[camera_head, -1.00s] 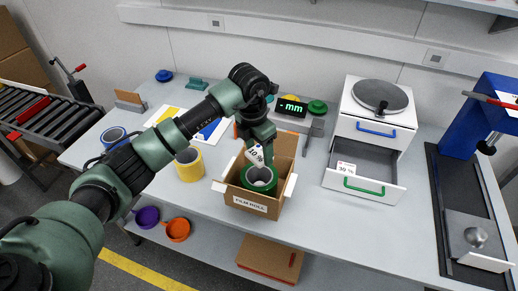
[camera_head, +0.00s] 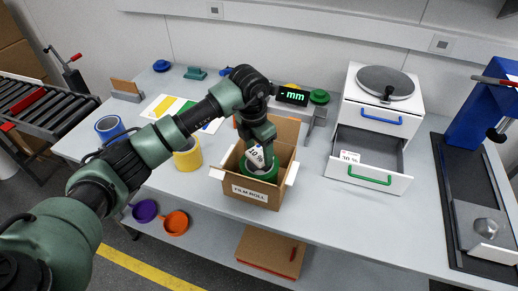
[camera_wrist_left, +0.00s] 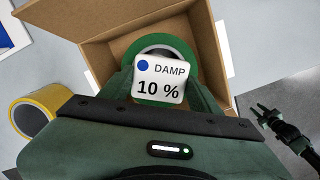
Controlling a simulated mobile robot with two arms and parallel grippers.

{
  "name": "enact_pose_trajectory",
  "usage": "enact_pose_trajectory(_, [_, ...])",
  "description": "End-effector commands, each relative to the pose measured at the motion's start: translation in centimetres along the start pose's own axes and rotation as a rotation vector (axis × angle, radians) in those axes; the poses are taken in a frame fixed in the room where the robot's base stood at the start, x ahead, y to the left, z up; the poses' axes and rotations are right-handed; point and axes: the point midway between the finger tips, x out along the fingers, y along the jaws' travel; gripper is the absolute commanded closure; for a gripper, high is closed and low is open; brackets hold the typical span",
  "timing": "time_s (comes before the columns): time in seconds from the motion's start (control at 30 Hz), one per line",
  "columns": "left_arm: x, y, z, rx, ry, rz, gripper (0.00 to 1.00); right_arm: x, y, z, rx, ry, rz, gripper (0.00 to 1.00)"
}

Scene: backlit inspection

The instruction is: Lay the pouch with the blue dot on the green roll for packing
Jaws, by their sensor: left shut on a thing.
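The pouch (camera_head: 256,156) is a white packet marked "DAMP 10 %". Its blue dot shows in the left wrist view (camera_wrist_left: 160,78). My left gripper (camera_head: 261,142) is shut on it, with a finger on each side in the left wrist view. The green roll (camera_head: 262,174) stands in an open cardboard box labelled "FILM ROLL" (camera_head: 249,193). The pouch is at the roll's top, partly covering it; I cannot tell whether they touch. My right gripper (camera_wrist_left: 265,115) shows only in the left wrist view, dark, with its fingers apart and empty.
A yellow roll (camera_head: 188,158) and a blue roll (camera_head: 110,128) stand left of the box. To its right is a white cabinet (camera_head: 372,110) with an open drawer holding another labelled pouch (camera_head: 349,157). The box flaps stand open around the roll.

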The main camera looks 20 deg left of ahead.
Motion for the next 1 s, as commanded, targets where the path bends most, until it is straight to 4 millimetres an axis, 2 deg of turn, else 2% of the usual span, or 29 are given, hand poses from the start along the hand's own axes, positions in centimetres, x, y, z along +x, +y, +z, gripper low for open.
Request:
enact_pose_trajectory(0.4, [0.0, 0.0, 0.0, 0.000, 0.000, 0.000, 0.76, 0.0, 0.0, 0.2, 0.001, -0.004, 0.000, 0.69])
enact_pose_trajectory(1.0, [1.8, 0.0, -0.2, 0.000, 0.001, 0.000, 0.76, 1.4, 0.2, 0.4, 0.001, -0.004, 0.003, 0.69])
